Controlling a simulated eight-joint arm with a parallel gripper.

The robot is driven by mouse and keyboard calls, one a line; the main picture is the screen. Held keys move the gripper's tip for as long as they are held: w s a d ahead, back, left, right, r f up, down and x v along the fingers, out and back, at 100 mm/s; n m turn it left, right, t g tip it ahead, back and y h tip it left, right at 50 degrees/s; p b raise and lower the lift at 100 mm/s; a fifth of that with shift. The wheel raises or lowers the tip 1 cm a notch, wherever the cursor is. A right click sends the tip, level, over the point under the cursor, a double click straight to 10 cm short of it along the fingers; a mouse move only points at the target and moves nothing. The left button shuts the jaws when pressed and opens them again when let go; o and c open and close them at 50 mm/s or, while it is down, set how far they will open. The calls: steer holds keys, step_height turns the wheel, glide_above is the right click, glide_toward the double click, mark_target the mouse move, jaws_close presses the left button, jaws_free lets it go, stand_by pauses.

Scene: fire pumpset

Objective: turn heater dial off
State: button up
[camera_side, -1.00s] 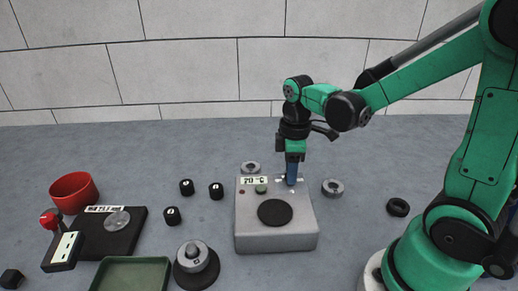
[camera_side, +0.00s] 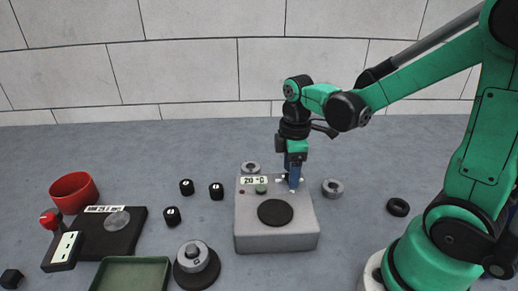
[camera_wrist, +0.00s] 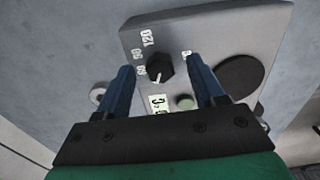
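The heater (camera_side: 247,228) is a grey box with a black round plate (camera_side: 275,212) on top, and it also shows in the wrist view (camera_wrist: 190,30). Its display (camera_side: 253,181) reads 20 °C. The black heater dial (camera_wrist: 160,69) has a white pointer mark on its lower side, beyond the 60 of the printed scale. My gripper (camera_side: 293,187) points down over the dial and hides it in the side view. In the wrist view my gripper (camera_wrist: 160,64) is open, its blue fingers on either side of the dial with gaps visible.
A green button (camera_side: 261,189) sits beside the display. Metal weights (camera_side: 333,187) and small black blocks (camera_side: 187,187) stand around the heater. A black stirrer plate (camera_side: 112,239), red bowl (camera_side: 74,190) and green tray (camera_side: 133,273) are at the left.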

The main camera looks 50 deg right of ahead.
steer(key=shift+r, duration=2.8)
steer(key=a+m+t, duration=0.2)
steer(key=m, duration=0.1)
steer(key=a+m+t, duration=0.1)
steer(key=m+t, duration=0.1)
steer(key=m, duration=0.1)
steer(key=s+a+r+m+t, duration=0.1)
steer(key=a+m+t, duration=0.1)
steer(key=m+t, duration=0.1)
steer(key=shift+s+a, duration=0.1)
steer(key=shift+a, duration=0.25)
